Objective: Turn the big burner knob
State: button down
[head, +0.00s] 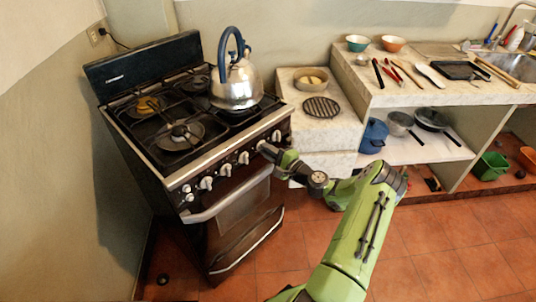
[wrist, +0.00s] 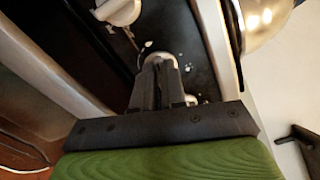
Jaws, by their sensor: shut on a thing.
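The black stove has a row of white knobs along its front panel (head: 220,172). My gripper (head: 266,149) reaches in from the right to the right part of this row. In the wrist view my gripper (wrist: 160,66) has its two dark fingers close together on a pale burner knob (wrist: 163,57), shut on it. The fingers hide most of this knob, so how far it is turned cannot be told. Another white knob (wrist: 118,10) shows at the upper left of the wrist view, apart from the fingers. No label tells which burner the held knob serves.
A steel kettle (head: 236,84) with a blue handle stands on the back right of the stove. An oven handle (head: 228,194) juts out below the knobs. A stone counter (head: 318,130) stands close on the right. The tiled floor in front is clear.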

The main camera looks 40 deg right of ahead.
jog(key=shift+f+n+b, duration=0.1)
jog(key=shift+n+b, duration=0.3)
jog(key=shift+n, duration=0.5)
jog(key=c, duration=1.2)
grip_release()
jog(key=s, duration=0.5)
jog(key=s+d+p, duration=0.1)
jog(key=s, duration=0.4)
jog(key=s+p, duration=0.1)
jog(key=s, duration=0.4)
jog(key=shift+s+d, duration=0.35)
jog(key=shift+c, duration=0.3)
grip_shut()
